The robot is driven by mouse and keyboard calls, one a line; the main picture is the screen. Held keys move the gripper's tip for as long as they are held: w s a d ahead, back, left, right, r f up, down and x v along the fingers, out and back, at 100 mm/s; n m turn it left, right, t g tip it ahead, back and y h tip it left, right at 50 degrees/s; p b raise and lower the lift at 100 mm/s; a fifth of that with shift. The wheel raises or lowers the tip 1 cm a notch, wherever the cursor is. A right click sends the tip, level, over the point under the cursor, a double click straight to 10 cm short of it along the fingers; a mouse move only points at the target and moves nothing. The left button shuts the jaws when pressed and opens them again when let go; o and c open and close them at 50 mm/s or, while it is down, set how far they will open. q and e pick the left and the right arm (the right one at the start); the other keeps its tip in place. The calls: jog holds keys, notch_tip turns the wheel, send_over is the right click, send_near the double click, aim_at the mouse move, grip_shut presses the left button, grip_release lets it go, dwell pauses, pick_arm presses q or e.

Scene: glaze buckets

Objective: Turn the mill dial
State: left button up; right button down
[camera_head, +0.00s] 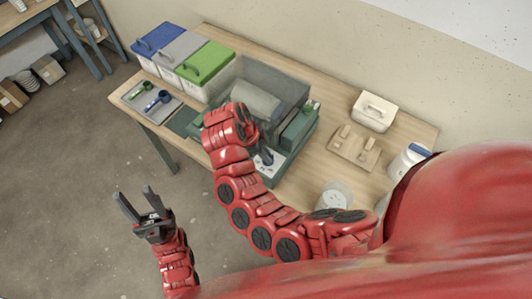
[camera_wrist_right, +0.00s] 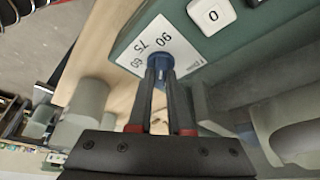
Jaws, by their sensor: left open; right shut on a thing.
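The mill (camera_head: 298,132) is a green machine with a clear cover on the wooden table in the head view. Its dial (camera_wrist_right: 160,61) is a blue knob on a white scale plate (camera_wrist_right: 144,44) marked 60, 75 and 90, in the right wrist view. My right gripper (camera_wrist_right: 158,72) is shut on the dial, its fingers on either side of the knob. In the head view my right gripper (camera_head: 266,157) is at the mill's front, and the dial is mostly hidden there. My left gripper (camera_head: 139,203) is open and empty over the floor, left of the table.
A white switch marked 0 (camera_wrist_right: 211,15) is beside the dial. Blue, grey and green lidded bins (camera_head: 205,63) stand at the table's back left. A tray with scoops (camera_head: 152,99) lies before them. A white lidded box (camera_head: 373,111) and a wooden block (camera_head: 353,148) stand right.

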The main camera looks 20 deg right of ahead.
dwell(0.3)
jog(key=c, duration=0.8)
grip_release()
jog(key=shift+c, duration=0.2)
jog(key=p+v, duration=1.2)
jog(key=v, duration=0.5)
jog(key=shift+a, duration=0.2)
